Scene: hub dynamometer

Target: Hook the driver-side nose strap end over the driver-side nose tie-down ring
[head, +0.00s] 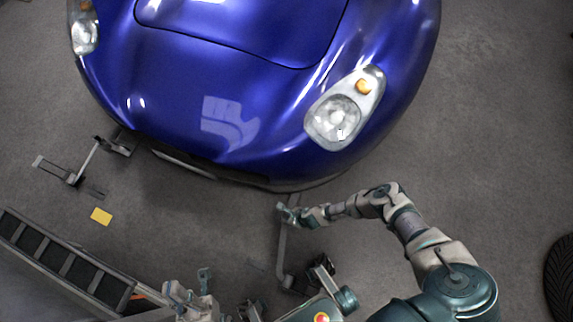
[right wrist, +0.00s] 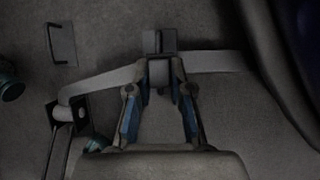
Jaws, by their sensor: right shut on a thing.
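My right gripper (head: 288,212) is at the car's nose, at the right in the head view. In the right wrist view its fingers (right wrist: 159,88) are shut on a dark block on the grey driver-side nose strap (right wrist: 215,62). The strap runs right toward the car and left to a black end piece (right wrist: 82,108) with a rounded grey bar. A dark plate with a thin bar, seemingly the tie-down ring (right wrist: 62,43), lies on the floor apart from that end piece. My left gripper (head: 188,284) is low in the head view, its fingers apart and empty.
The blue car (head: 200,110) fills the top of the head view. A tyre (head: 560,280) is at the right edge.

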